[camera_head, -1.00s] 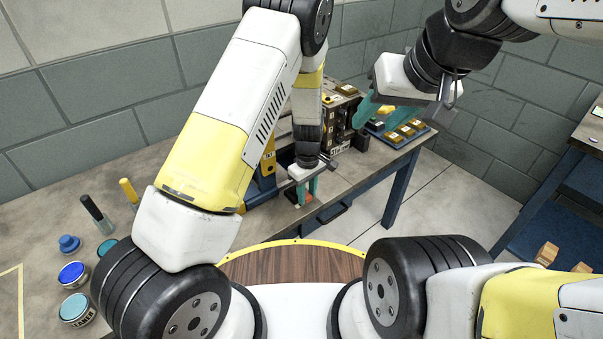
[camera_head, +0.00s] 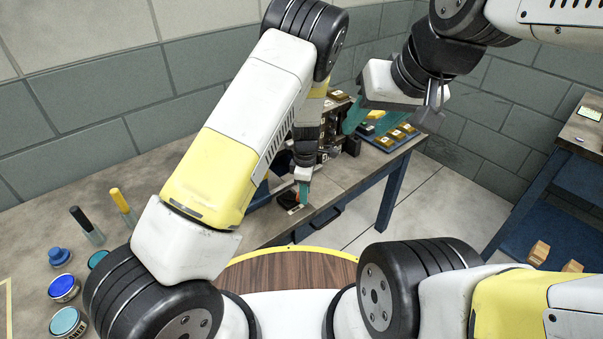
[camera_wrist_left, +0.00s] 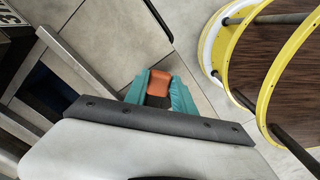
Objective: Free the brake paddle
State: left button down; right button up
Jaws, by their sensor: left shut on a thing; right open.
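My left gripper (camera_head: 303,190) is over the front part of the workbench, beside the dark machine (camera_head: 332,130). In the left wrist view its teal fingers (camera_wrist_left: 158,98) are shut on an orange-red block (camera_wrist_left: 159,83), which may be the brake paddle. Only a small part of this block shows in the head view (camera_head: 297,197); the hand and the machine's shadow hide how it joins anything. My right gripper (camera_head: 374,124) is open, with teal fingers apart, above the bench's right end. I cannot see anything between them.
A blue tray with yellow-topped blocks (camera_head: 400,133) stands at the bench's right end. Tins (camera_head: 65,321), a blue knob (camera_head: 59,256) and two marker-like tools (camera_head: 122,203) stand at left. A round wooden top with a yellow rim (camera_head: 290,268) is in front.

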dwell(0.4)
pick_arm(q)
jog(key=c, duration=1)
grip_release()
jog(key=shift+c, duration=0.2)
jog(key=shift+r, duration=0.1)
notch_tip(320, 180, up, 8)
jog(key=shift+f, duration=0.15)
